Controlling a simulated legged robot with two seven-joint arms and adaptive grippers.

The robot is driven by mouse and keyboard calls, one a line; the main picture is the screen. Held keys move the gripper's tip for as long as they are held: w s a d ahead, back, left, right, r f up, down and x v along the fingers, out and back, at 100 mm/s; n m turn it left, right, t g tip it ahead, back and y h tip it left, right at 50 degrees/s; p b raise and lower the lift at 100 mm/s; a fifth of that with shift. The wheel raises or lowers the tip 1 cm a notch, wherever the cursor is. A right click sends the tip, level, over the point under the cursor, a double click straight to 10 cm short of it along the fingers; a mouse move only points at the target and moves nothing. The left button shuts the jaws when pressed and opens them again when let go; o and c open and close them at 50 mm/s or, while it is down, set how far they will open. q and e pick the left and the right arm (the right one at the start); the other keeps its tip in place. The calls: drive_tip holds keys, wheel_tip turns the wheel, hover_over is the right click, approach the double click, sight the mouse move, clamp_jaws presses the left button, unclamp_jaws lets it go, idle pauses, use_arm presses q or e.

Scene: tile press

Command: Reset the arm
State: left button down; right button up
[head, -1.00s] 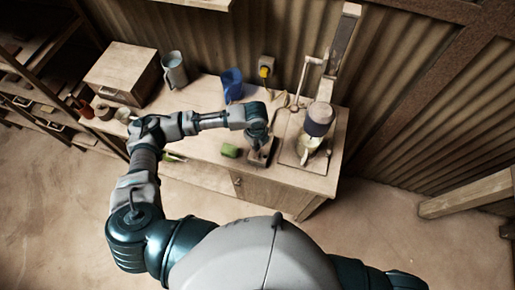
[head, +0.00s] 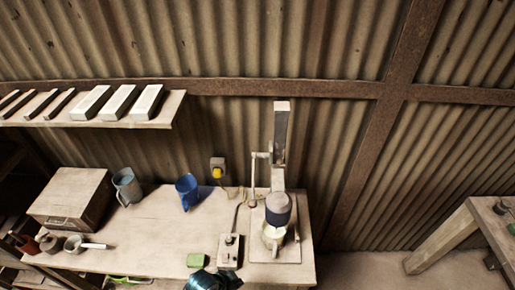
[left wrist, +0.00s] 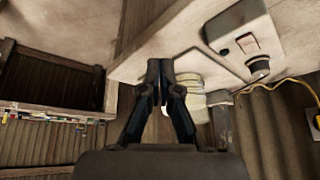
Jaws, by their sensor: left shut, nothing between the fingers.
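My left arm shows only as a dark teal part at the bottom edge of the head view, in front of the bench (head: 150,225); its fingers cannot be made out there. In the left wrist view my left gripper (left wrist: 159,72) is shut, with nothing held. Behind its fingers is a pale bench edge, with a grey control box (left wrist: 240,30) to the right. My right gripper is in neither view now.
The press (head: 278,212) stands at the bench's right side, beside a small switch box (head: 229,250). A wall shelf (head: 150,112) holds several bars.

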use_arm(q)
drive_tip(key=s+a+f+n+y, duration=0.2)
drive_tip(key=s+a+n, duration=0.3)
drive_tip(key=a, duration=0.3)
drive_tip(key=s+a+f+n+y, duration=0.2)
drive_tip(key=s+a+n, duration=0.25)
drive_tip(key=a, duration=0.25)
wheel_tip(320, 180, down, 26)
drive_tip(key=g+b, duration=0.1)
drive_tip(key=b, duration=0.2)
drive_tip(key=s+a+f+m+g+b, duration=0.1)
drive_tip(key=s+a+f+b, duration=0.1)
drive_tip(key=s+f, duration=1.7)
wheel_tip(320, 180, down, 3)
drive_tip(key=shift+a+r+g+b, duration=0.2)
drive_tip(key=shift+a+g+b, duration=0.1)
